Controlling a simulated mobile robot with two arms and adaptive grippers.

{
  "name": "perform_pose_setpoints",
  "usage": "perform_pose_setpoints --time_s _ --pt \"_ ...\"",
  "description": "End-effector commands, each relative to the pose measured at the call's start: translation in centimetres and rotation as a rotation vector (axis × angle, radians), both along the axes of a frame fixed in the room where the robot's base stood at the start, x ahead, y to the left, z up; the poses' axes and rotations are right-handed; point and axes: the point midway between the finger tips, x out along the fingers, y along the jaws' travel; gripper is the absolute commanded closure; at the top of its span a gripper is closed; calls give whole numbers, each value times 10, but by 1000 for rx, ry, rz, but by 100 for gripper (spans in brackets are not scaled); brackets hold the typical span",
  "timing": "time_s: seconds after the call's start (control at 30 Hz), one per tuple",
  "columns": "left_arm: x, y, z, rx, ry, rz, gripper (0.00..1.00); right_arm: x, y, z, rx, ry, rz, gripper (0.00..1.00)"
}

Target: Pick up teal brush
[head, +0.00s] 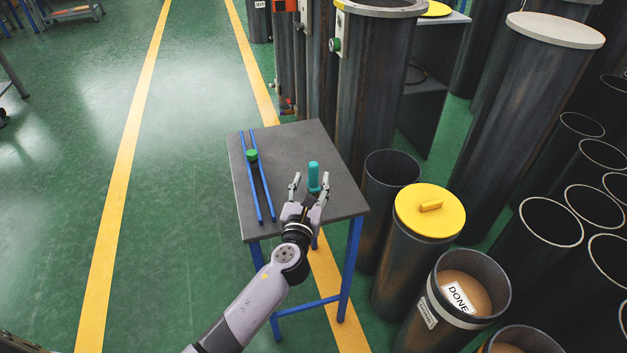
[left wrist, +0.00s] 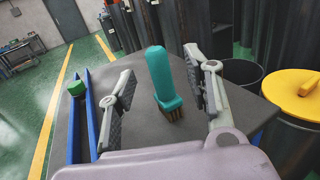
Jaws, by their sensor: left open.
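The teal brush (head: 314,176) stands upright on the small grey table (head: 291,139). In the left wrist view the brush (left wrist: 160,76) shows its teal handle above brown bristles that meet the tabletop, and it leans slightly. My left gripper (head: 309,184) is open, with its fingers on either side of the brush. In the left wrist view the fingers (left wrist: 162,92) stand apart from the brush, with a gap on each side. My right gripper is not in view.
Two blue rails (head: 266,190) lie along the table's left side, with a green round piece (head: 252,155) on them. A yellow-lidded cylinder (head: 419,240) and a dark open cylinder (head: 391,166) stand close to the table's right. Green floor is free at left.

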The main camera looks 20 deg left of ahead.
Motion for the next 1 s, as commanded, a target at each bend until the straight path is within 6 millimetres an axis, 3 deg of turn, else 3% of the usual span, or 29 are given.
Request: perform_pose_setpoints --time_s 0.23,0.53,0.83,1.0 --pt "18 3 1 -1 -1 0 54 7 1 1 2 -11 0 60" --pt "57 11 0 -1 0 0 54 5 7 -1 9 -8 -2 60" --pt "60 12 0 -1 1 0 54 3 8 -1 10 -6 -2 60" --pt "60 12 0 -1 1 0 66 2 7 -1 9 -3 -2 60"
